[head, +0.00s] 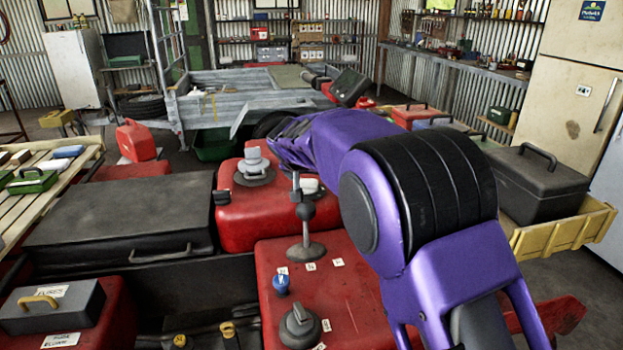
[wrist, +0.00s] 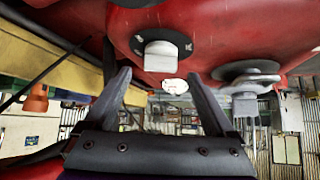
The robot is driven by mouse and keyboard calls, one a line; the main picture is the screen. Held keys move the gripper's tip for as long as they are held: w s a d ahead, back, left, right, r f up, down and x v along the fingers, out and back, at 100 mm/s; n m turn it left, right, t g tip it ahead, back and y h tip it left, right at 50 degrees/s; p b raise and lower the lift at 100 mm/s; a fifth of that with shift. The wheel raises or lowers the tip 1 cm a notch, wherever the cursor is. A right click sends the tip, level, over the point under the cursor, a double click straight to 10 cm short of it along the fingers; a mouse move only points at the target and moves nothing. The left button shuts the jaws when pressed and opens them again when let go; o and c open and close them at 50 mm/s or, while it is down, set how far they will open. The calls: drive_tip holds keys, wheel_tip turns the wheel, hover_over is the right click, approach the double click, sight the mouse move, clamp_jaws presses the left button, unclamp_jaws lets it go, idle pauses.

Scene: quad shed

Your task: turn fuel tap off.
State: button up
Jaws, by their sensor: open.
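My gripper (wrist: 158,74) is open and empty in the wrist view, with its two dark fingers apart. Ahead of the fingertips, between them in the picture, a pale grey knob (wrist: 160,55) sits on a dark disc with small white marks on a red body (wrist: 95,22). It looks like the fuel tap, but no label is readable. No contact with the fingers shows. A second grey knob (wrist: 245,90) on a grey disc is to its right. In the head view, a pale knob (head: 310,186) shows partly behind my purple arm, which hides my gripper.
In the head view, the red body carries a stepped grey cap (head: 255,162), an upright lever (head: 304,218), a blue knob (head: 281,284) and a grey dial (head: 299,326). A black case (head: 120,215) lies left. A yellow tray (head: 562,228) with a dark toolbox is right.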

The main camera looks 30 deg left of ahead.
sight(309, 185)
drive_tip(key=shift+x, duration=1.4)
drive_tip(key=c, duration=1.4)
drive_tip(key=shift+w+d+n+y, duration=0.1)
drive_tip(key=shift+d+n+y, duration=0.1)
drive_tip(key=shift+n+y, duration=0.25)
drive_tip(key=shift+d+r+n+g+y+p, duration=0.1)
drive_tip(key=shift+r+n+g+y+p, duration=0.1)
drive_tip(key=shift+n+g+y+p, duration=0.5)
drive_tip(key=shift+n+p, duration=0.75)
drive_tip(key=shift+p, duration=0.15)
drive_tip(key=shift+f+n+y, duration=0.25)
drive_tip(key=shift+n+y, duration=0.05)
drive_tip(key=shift+y, duration=0.05)
